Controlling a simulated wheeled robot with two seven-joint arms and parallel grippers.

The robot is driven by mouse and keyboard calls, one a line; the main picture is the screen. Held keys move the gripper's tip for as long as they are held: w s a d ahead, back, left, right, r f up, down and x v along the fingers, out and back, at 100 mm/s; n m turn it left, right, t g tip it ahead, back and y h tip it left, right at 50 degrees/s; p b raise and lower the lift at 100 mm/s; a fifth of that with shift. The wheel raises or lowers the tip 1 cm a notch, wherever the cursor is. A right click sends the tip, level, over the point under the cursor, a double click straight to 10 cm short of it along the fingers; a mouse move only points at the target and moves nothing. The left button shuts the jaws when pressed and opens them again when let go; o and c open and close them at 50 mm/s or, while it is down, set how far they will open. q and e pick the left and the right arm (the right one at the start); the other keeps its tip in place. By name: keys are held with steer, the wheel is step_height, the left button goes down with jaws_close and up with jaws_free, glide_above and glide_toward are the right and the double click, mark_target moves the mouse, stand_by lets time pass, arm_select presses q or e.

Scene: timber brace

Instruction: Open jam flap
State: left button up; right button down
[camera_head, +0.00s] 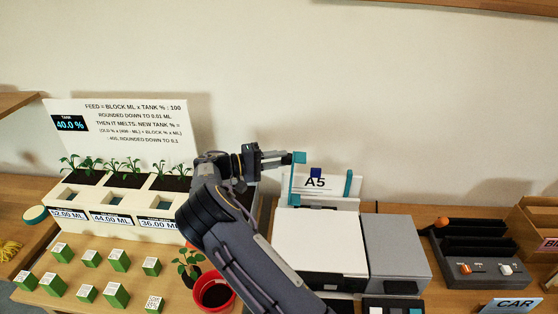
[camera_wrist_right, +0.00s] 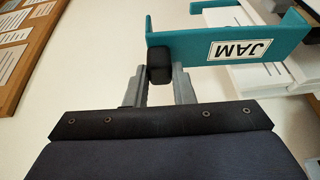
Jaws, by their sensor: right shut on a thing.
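The teal jam flap (camera_wrist_right: 222,47) carries a white JAM label and a dark knob (camera_wrist_right: 159,66) at one end in the right wrist view. In the head view, the flap (camera_head: 299,157) is seen nearly edge-on, standing up at the back left of the white printer (camera_head: 318,240). My right gripper (camera_wrist_right: 160,82) is shut on the dark knob. In the head view, the right gripper (camera_head: 284,159) reaches the flap's upper end from the left, and the knob is hard to make out. My left gripper is not in view.
A paper support marked A5 (camera_head: 316,184) rises behind the printer. A grey unit (camera_head: 395,247) stands to its right. My right arm passes over a red pot (camera_head: 214,292), near planters (camera_head: 120,205) and several green blocks (camera_head: 118,260). A black rack (camera_head: 475,240) is further right.

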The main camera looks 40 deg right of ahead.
steer(key=c, duration=1.2)
jaws_free()
steer(key=shift+a, duration=0.1)
steer(key=b+v, duration=0.2)
steer(key=v, duration=0.5)
steer(key=shift+a, duration=0.35)
